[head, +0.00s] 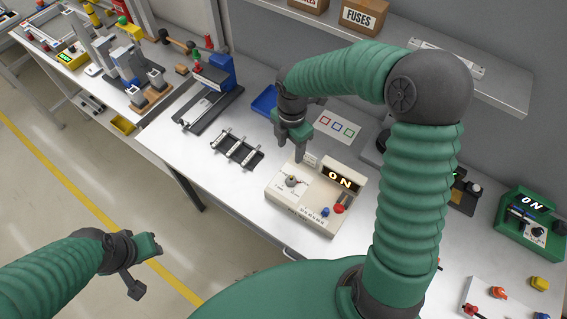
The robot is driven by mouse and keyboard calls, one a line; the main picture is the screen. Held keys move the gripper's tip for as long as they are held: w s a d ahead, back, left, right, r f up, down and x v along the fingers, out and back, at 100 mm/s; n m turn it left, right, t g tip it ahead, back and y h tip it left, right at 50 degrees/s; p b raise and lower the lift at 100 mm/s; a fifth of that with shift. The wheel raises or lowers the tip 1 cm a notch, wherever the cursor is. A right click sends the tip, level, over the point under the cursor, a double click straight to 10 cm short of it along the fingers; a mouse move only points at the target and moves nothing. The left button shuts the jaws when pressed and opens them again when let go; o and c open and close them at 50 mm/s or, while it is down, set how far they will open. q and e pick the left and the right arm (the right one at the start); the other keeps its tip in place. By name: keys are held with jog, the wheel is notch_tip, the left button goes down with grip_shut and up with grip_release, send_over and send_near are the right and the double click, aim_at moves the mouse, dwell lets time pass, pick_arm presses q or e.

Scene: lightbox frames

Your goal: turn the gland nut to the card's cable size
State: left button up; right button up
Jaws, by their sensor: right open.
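A cream box (310,206) with a lit display reading "ON" stands on the bench. On its top is a round dial-like part with a pale knob (292,181), which may be the gland nut; its setting is too small to read. A white card (337,127) with red, green and blue squares lies behind the box; I cannot tell whether it gives the cable size. My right gripper (292,150) is open and empty, pointing down above the box's back left corner, apart from the knob. My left gripper (144,269) is open and empty, off the bench over the floor.
A blue tray (264,101) lies behind the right gripper. A dark rack with pale rods (237,149) lies left of the box. A red knob (339,209) and a blue knob sit at the box's front. A green box (532,222) stands far right. Bench between rack and box is clear.

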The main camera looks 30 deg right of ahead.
send_near(292, 176)
jog(key=s, duration=0.1)
jog(key=f, duration=0.3)
jog(key=w+f, duration=0.1)
jog(key=f, duration=0.3)
jog(key=f+p, duration=0.1)
jog(key=f, duration=0.2)
jog(key=shift+w+d+f, duration=0.1)
jog(key=shift+w+f, duration=0.15)
jog(key=shift+s+f, duration=0.15)
jog(key=shift+f, duration=0.05)
jog(key=shift+s, duration=0.25)
jog(key=shift+w+f, duration=0.1)
jog(key=shift+w, duration=0.1)
jog(key=c, duration=1.1)
pick_arm(q)
jog(key=shift+s+d+r, duration=0.25)
jog(key=shift+s+r, duration=0.55)
jog(key=shift+s, duration=0.05)
pick_arm(e)
grip_shut()
jog(key=shift+m, duration=0.3)
